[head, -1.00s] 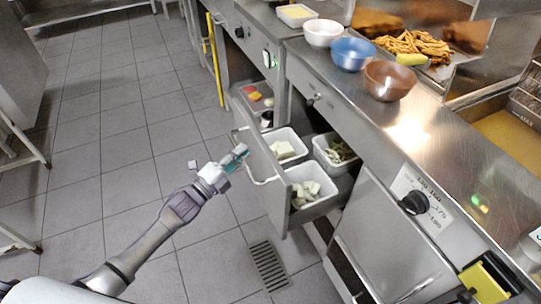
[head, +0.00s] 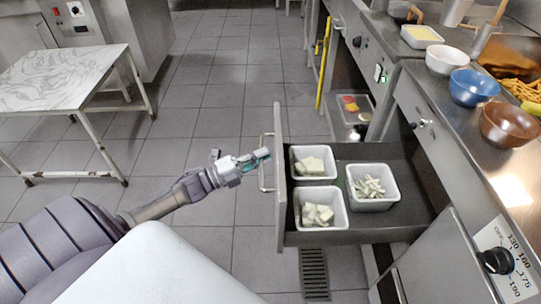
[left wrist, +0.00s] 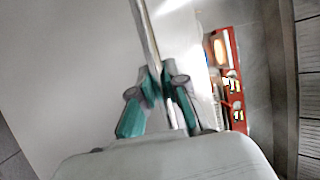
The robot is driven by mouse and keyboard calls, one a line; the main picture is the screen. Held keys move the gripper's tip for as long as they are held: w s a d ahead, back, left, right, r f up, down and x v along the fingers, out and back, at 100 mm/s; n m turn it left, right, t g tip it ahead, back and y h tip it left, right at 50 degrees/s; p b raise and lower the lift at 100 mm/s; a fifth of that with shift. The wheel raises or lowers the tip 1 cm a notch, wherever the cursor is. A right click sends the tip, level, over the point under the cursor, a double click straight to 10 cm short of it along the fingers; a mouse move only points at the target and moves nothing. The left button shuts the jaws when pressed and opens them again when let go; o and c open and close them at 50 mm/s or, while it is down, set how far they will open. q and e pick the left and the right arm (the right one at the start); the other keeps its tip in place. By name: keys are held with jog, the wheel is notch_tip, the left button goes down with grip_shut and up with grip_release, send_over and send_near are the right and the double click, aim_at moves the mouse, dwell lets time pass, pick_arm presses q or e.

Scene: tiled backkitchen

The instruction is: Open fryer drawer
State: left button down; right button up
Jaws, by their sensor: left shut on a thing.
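The fryer drawer (head: 281,205) stands pulled well out of the steel counter in the head view. Its inside shows several white tubs: two with pale chunks (head: 312,160) (head: 320,208) near the front panel and one with pale sticks (head: 372,186) behind them. My left gripper (head: 262,158) is at the outer side of the drawer front, shut on the bar handle (head: 266,176). In the left wrist view the green fingers (left wrist: 155,108) close around the metal bar (left wrist: 146,35). My right gripper is not in view.
A white-topped table (head: 70,80) stands at the left. A blue bowl (head: 473,87), a white bowl (head: 446,60) and a brown bowl (head: 510,122) stand on the counter at the right. A floor grate (head: 314,274) lies below the drawer. The tiled floor left of the drawer is clear.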

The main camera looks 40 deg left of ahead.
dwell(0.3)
pick_arm(q)
jog(key=c, duration=1.2)
grip_release()
jog(key=shift+s+a+f, duration=0.1)
jog(key=shift+s+a, duration=0.05)
jog(key=shift+s, duration=0.1)
jog(key=v, duration=1.1)
jog(key=shift+s+a, duration=0.15)
jog(key=shift+s, duration=0.05)
